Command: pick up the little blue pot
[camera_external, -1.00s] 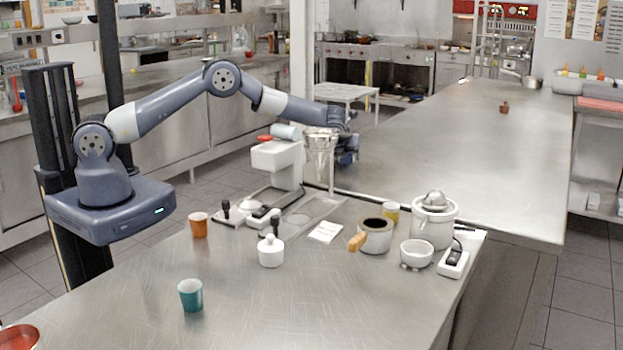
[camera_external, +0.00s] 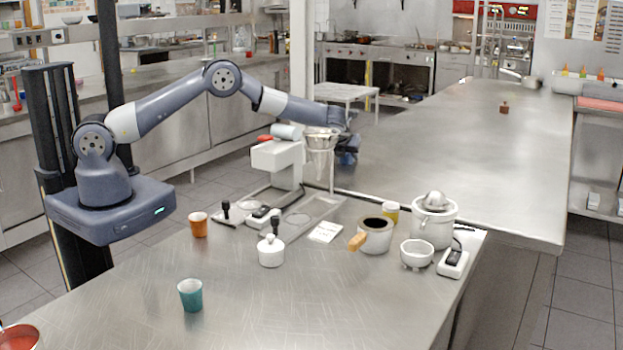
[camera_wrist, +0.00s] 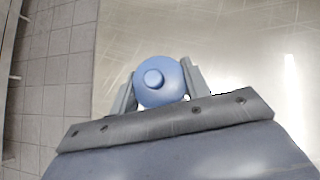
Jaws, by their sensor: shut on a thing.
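The little blue pot (camera_wrist: 158,82) is seen from above in the wrist view, with a round body or lid and a small knob on top. My gripper (camera_wrist: 160,87) has a grey finger on each side of the pot and is shut on it. In the external view my gripper (camera_external: 346,150) is at the end of the outstretched arm, over the near left part of the back counter and partly behind the metal funnel. A bit of blue shows below it there. Whether the pot touches the counter cannot be told.
A white machine (camera_external: 277,158) and a metal funnel (camera_external: 320,141) stand close in front of my gripper. The near counter holds a teal cup (camera_external: 190,295), an orange cup (camera_external: 198,225) and several pots. The back counter (camera_external: 470,160) is largely bare to the right.

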